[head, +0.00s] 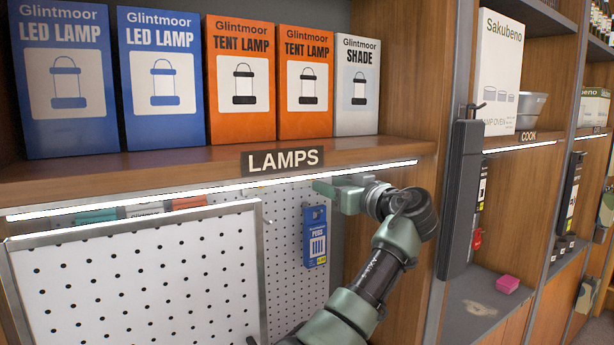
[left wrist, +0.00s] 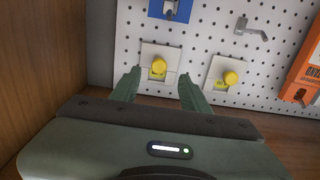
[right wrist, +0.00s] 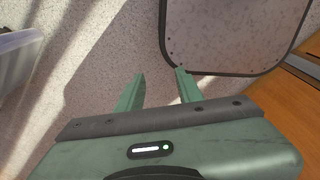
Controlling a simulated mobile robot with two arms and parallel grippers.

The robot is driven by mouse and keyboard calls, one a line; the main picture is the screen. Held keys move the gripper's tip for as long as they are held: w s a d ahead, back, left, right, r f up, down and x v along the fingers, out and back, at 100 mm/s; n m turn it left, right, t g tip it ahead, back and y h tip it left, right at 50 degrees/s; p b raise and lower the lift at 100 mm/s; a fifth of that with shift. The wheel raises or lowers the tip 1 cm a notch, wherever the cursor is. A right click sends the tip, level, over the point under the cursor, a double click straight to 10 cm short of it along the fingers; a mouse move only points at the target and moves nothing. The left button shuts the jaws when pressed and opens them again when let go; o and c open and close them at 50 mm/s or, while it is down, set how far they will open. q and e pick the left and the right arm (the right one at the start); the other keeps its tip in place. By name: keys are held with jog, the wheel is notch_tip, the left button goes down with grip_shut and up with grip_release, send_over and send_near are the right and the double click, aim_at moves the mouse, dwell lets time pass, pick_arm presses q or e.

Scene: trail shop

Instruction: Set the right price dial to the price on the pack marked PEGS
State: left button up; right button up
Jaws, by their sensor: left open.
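The blue pack marked PEGS (head: 315,240) hangs on the pegboard under the LAMPS shelf. Its yellow price label is too small to read. My left gripper (head: 327,188) is just above and to the right of it, under the shelf edge. The dials' settings are not readable. My right gripper (right wrist: 159,74) is open and empty, away from the dials.
A white perforated panel (head: 140,280) stands in front at the left. The lit shelf edge (head: 370,165) runs above my left arm. A wooden upright (head: 400,90) bounds the bay. In the left wrist view, an empty hook (left wrist: 250,28) and orange pack (left wrist: 303,70) are near.

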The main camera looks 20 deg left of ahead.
aim_at(312, 176)
pick_arm(q)
jog(key=p+x, duration=0.1)
jog(key=x, duration=0.1)
jog(key=p+x, duration=0.2)
jog(key=r+p+x, duration=0.1)
jog(key=x, duration=0.1)
jog(key=shift+w+a+p, duration=0.1)
jog(key=shift+a+p, duration=0.05)
jog(key=shift+p, duration=0.2)
jog(key=shift+w+a+f, duration=0.1)
jog(key=shift+w+a, duration=0.15)
jog(key=shift+a, duration=0.05)
jog(key=shift+d, duration=0.15)
grip_shut()
pick_arm(e)
jog(key=r, duration=0.3)
jog(key=d+r, duration=0.1)
jog(key=shift+s+d+r, duration=0.1)
jog(key=shift+s+r, duration=0.25)
jog(key=shift+s, duration=0.05)
